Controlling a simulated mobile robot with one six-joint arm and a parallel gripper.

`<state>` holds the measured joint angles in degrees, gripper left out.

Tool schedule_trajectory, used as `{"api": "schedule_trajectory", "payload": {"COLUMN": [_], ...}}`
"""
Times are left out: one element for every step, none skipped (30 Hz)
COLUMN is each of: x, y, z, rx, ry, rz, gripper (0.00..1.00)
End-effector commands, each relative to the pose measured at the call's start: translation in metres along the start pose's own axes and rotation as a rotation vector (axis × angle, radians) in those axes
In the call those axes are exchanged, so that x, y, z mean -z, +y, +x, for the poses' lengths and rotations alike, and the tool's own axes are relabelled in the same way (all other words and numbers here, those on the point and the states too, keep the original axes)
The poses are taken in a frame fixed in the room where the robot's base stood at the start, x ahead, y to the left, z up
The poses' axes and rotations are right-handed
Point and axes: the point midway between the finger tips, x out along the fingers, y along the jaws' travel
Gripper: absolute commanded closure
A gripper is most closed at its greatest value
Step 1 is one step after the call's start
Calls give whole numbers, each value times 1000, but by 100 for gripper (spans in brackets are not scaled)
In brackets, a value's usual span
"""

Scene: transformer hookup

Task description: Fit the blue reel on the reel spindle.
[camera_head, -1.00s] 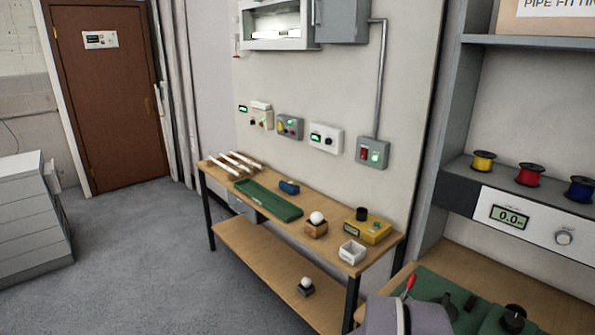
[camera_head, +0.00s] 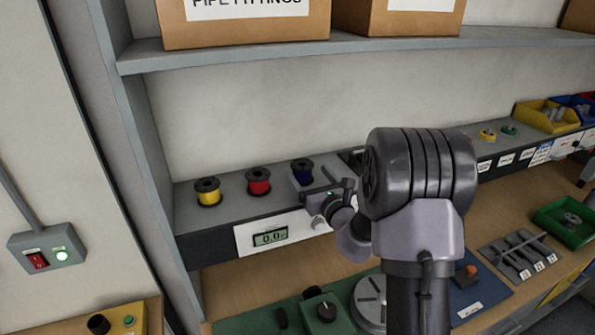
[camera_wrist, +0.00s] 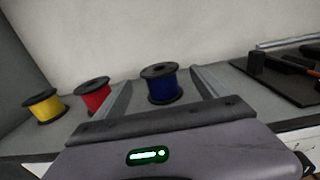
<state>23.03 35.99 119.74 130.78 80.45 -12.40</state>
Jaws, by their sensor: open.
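The blue reel (camera_head: 302,174) stands upright on the grey shelf, right of the red reel, its lower part behind my gripper. It has black flanges and also shows in the wrist view (camera_wrist: 162,86). My gripper (camera_wrist: 160,80) is open and empty. In the wrist view its two fingers point toward the blue reel, one to each side, with the reel seemingly beyond the tips. I cannot pick out the reel spindle for certain.
A yellow reel (camera_head: 207,191) and a red reel (camera_head: 258,182) stand left of the blue one. A panel with a display (camera_head: 270,237) fronts the shelf. Knobs (camera_head: 326,311) are on the bench below.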

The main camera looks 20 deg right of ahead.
Motion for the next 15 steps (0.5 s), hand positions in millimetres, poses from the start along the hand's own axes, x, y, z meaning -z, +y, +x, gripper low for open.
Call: {"api": "schedule_trajectory", "payload": {"x": [0,0,0,0,0,0,1,1,1,1,1,1,1,1,1], "y": [1,1,1,0,0,0,-1,-1,-1,-1,-1,-1,-1,-2,-2], "z": [6,8,13,18,23,32,39,45,52,56,59,62,63,64,64], "rx": [-2,-2,-2,-2,-2,-3,-3,-3,-3,-3,-3,-2,-2,-2,-2], "ry": [-1,0,0,-1,-1,-1,0,0,-1,0,0,0,0,0,0], "rz": [0,0,-1,-1,0,-1,-1,-1,-1,-1,-1,-1,-1,-1,-1], "gripper": [17,17,17,17,17,17,17,17,17,17,17,17,17,17,17]}}
